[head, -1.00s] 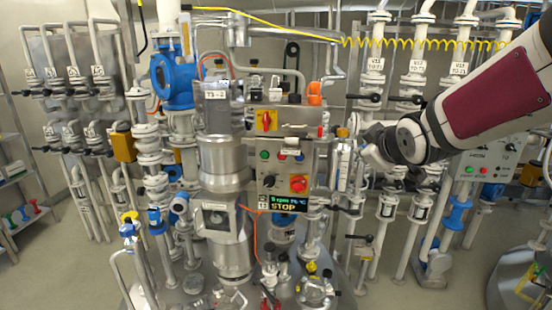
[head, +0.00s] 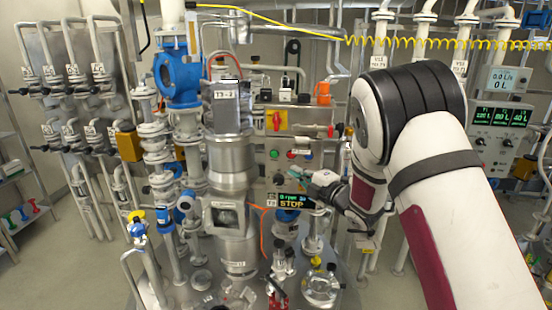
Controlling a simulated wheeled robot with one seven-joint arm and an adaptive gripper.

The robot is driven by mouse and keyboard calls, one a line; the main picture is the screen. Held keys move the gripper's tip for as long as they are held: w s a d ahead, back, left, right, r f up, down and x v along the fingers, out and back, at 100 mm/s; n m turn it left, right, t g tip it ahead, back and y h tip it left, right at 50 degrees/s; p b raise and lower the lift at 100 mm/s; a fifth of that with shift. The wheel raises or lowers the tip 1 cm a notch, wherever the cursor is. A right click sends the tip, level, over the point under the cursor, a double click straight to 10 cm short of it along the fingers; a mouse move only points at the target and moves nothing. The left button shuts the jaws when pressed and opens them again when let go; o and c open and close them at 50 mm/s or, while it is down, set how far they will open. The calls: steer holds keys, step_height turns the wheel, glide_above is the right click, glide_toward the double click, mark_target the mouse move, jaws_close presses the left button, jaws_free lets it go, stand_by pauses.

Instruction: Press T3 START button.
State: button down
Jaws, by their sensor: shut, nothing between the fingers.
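The control box (head: 262,170) stands behind the metal vessel marked T3-2 (head: 229,150). A green button (head: 274,154) sits at the upper left of its face, with a red one (head: 291,155) to its right. Their labels are too small to read. A black knob (head: 279,179) is below, and a display (head: 296,201) reads STOP. My gripper (head: 312,184) is shut and empty, in front of the lower right of the box face. It appears below and right of the green button, apart from it.
A red-and-yellow switch (head: 276,120) is just above the box. A blue valve (head: 177,78) and pipes stand left of the vessel. Glassware (head: 320,288) is in front below. A yellow coiled hose (head: 450,43) crosses above my arm. Floor is free at the lower left.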

mark_target(275, 159)
steer(key=shift+s+a+f+n+y, duration=0.3)
steer(key=shift+a+f+n+y, duration=0.1)
steer(key=shift+a+f+n, duration=0.15)
steer(key=shift+w+d+x, duration=0.3)
steer(key=shift+x, duration=1.85)
steer(key=shift+w+d+x, duration=0.3)
steer(key=shift+d+x, duration=0.05)
steer(key=shift+x, duration=1.8)
steer(key=shift+w+d+x, duration=0.3)
steer(key=shift+x, duration=1.9)
steer(key=shift+f, duration=0.15)
